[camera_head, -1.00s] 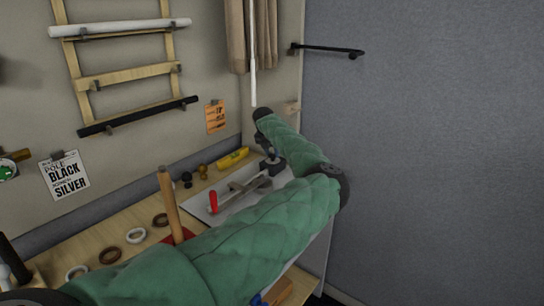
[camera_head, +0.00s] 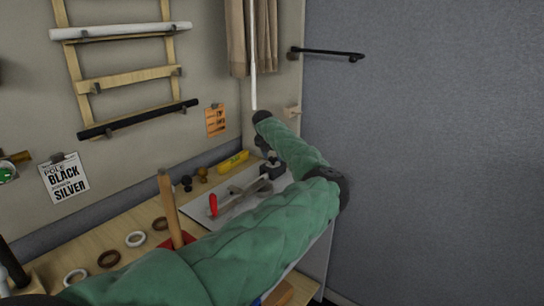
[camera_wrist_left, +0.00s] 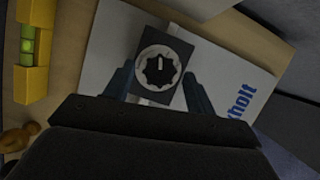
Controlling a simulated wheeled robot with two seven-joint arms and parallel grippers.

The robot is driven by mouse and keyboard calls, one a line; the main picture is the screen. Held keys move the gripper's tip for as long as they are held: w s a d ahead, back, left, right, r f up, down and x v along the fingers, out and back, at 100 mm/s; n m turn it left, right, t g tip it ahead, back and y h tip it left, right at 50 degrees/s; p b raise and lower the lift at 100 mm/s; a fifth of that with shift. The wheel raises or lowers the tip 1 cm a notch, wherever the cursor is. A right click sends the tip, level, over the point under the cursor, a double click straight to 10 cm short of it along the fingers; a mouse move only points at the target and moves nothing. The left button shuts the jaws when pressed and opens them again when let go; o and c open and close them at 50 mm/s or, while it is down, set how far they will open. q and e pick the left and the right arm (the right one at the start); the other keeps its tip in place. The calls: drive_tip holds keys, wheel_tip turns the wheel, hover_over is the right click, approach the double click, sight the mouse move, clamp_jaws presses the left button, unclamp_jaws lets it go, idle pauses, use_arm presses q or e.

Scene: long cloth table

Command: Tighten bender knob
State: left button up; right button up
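The bender sits on a white plate (camera_head: 200,213) on the bench and has a red handle (camera_head: 213,204). Its dark block (camera_head: 273,169) is at the right end. In the left wrist view, a black star-shaped knob (camera_wrist_left: 159,71) with a white mark sits on a pale round face on the block. My left gripper (camera_head: 265,147) is over the block. In the wrist view, its fingers (camera_wrist_left: 160,88) stand apart on either side of the block, with the knob between them. I cannot tell whether they touch the block; they do not touch the knob. My right gripper is not in view.
A yellow level (camera_head: 233,161) lies behind the bender. Small knobs (camera_head: 187,182), several rings (camera_head: 135,239) and an upright wooden handle (camera_head: 169,208) are to its left. A wall rack (camera_head: 125,75) holds poles, and a grey wall (camera_head: 430,150) closes off the right side.

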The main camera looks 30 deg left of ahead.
use_arm(q)
drive_tip(key=shift+d+r+n+p, duration=0.1)
drive_tip(key=shift+r+n+p, duration=0.1)
drive_tip(key=shift+n+p, duration=0.4)
drive_tip(key=n+p, duration=0.1)
drive_tip(key=p, duration=0.1)
drive_tip(key=n+y+p, duration=0.1)
drive_tip(key=n+p, duration=0.1)
drive_tip(key=p, duration=0.1)
drive_tip(key=shift+d+g+y, duration=0.1)
drive_tip(key=shift+g+y, duration=0.2)
drive_tip(key=shift+d+f+n+y+p, duration=0.1)
drive_tip(key=shift+n+y+p, duration=0.2)
drive_tip(key=shift+n+p, duration=0.7)
drive_tip(key=n+g+p, duration=0.1)
drive_tip(key=n+p, duration=0.1)
drive_tip(key=n, duration=0.1)
drive_tip(key=shift+w+y, duration=0.15)
drive_tip(key=shift+y, duration=0.25)
drive_tip(key=shift+w+d+f+n+g+y+p, duration=0.1)
drive_tip(key=shift+n+g+y+p, duration=0.15)
drive_tip(key=shift+n+g+p, duration=0.6)
drive_tip(key=shift+w+d+n+g+y+p, duration=0.1)
drive_tip(key=shift+n+y+p, duration=0.25)
drive_tip(key=shift+n, duration=1.1)
